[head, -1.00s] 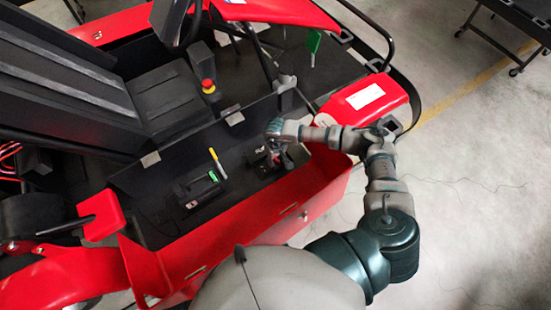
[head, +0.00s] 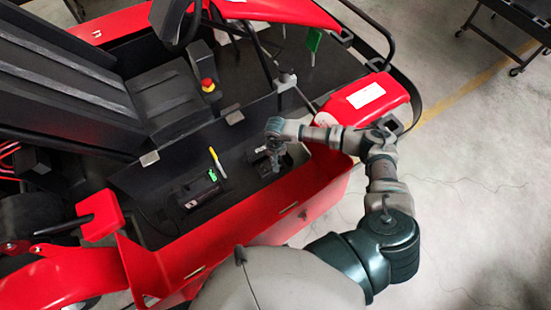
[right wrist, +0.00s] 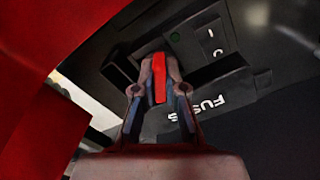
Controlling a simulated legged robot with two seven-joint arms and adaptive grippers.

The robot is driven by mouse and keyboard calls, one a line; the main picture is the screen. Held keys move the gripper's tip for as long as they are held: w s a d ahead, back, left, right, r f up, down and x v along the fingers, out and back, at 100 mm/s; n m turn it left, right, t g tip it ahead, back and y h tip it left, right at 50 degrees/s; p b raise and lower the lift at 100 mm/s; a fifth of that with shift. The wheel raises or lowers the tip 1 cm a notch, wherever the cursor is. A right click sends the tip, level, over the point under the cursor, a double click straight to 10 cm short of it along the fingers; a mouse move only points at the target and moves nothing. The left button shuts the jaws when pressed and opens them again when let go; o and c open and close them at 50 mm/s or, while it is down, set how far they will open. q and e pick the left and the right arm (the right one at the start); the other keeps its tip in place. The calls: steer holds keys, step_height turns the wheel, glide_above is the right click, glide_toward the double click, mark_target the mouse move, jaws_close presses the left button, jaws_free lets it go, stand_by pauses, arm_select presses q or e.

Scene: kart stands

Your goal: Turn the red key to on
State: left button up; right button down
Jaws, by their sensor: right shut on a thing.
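The red key (right wrist: 158,78) shows in the right wrist view as a narrow upright red bar on a dark panel. My right gripper (right wrist: 159,85) is shut on it, with one finger on each side. In the head view my right gripper (head: 275,160) points down at a small black box (head: 257,155) in the kart's side bay, and its fingers hide the key. The key's on and off marks are not readable around the fingers. My left gripper is in no view.
Beside the key in the right wrist view is a switch (right wrist: 212,42) marked I and O, and lettering starting "FUS" (right wrist: 208,104). The red side panel (head: 290,205) runs close by.

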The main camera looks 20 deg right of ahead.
steer(key=m, duration=0.4)
steer(key=c, duration=1.7)
jaws_free()
steer(key=shift+m, duration=0.6)
steer(key=o, duration=0.5)
steer(key=shift+o, duration=0.2)
step_height(320, 180, up, 12)
steer(key=shift+w, duration=0.1)
